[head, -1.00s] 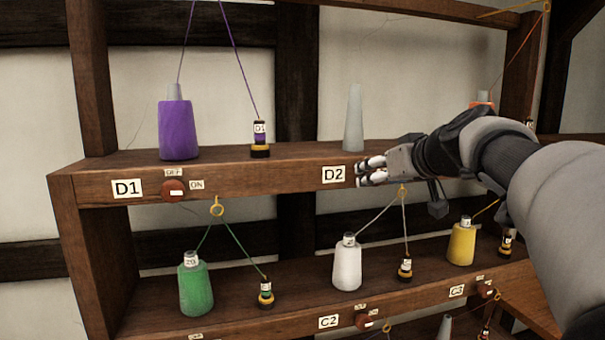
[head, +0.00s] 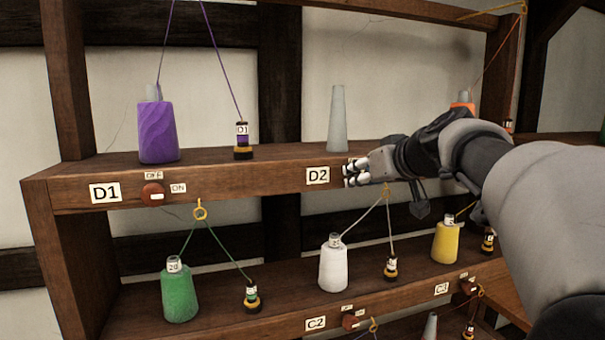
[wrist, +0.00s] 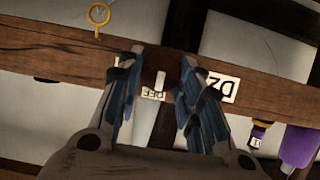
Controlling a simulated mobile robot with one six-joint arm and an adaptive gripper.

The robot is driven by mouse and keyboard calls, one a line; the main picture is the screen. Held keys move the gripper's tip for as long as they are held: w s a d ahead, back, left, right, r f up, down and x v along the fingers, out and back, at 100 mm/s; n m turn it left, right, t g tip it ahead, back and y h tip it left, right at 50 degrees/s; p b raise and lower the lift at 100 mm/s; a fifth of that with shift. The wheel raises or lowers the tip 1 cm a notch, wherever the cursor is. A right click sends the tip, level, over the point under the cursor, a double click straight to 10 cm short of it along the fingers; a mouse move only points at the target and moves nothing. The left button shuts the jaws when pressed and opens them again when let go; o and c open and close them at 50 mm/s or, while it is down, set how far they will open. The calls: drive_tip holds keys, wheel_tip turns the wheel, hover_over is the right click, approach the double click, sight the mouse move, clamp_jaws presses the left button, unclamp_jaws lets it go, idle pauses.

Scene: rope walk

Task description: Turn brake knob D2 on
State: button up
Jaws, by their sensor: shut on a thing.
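The D2 label (head: 317,176) is on the front edge of the upper shelf. My gripper (head: 350,175) is just right of it in the head view and hides the D2 knob there. In the wrist view, which is upside down, the dark red D2 knob (wrist: 160,62) sits between the two fingers of my gripper (wrist: 160,75), which are shut on it. A white mark on the knob appears to stand in line with the OFF label (wrist: 153,95). The D2 ON label is not clearly seen. The D2 label also shows in the wrist view (wrist: 222,87).
The D1 knob (head: 153,194), with OFF and ON labels, is farther left. A bare grey cone (head: 337,120) stands above D2. A yellow ring (head: 387,190) with thread hangs below my gripper. A white spool (head: 333,266) stands on the lower shelf.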

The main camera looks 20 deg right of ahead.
drive_tip(key=shift+c, duration=0.7)
drive_tip(key=shift+d+f+m+t+y+b, duration=0.15)
drive_tip(key=shift+m+t+y+b, duration=0.3)
drive_tip(key=shift+m+y+b, duration=1.25)
drive_tip(key=shift+d+f+m+t+y+b, duration=0.2)
drive_tip(key=shift+m+t+y+b, duration=0.3)
drive_tip(key=shift+m, duration=2.25)
drive_tip(key=shift+d+f+m+t+y+b, duration=0.15)
drive_tip(key=shift+m+t+y+b, duration=0.3)
drive_tip(key=shift+m+y+b, duration=1.25)
drive_tip(key=shift+m+h+p, duration=0.4)
drive_tip(key=shift+m+p, duration=0.25)
drive_tip(key=shift+p, duration=0.1)
drive_tip(key=o, duration=1.1)
drive_tip(key=shift+c, duration=0.2)
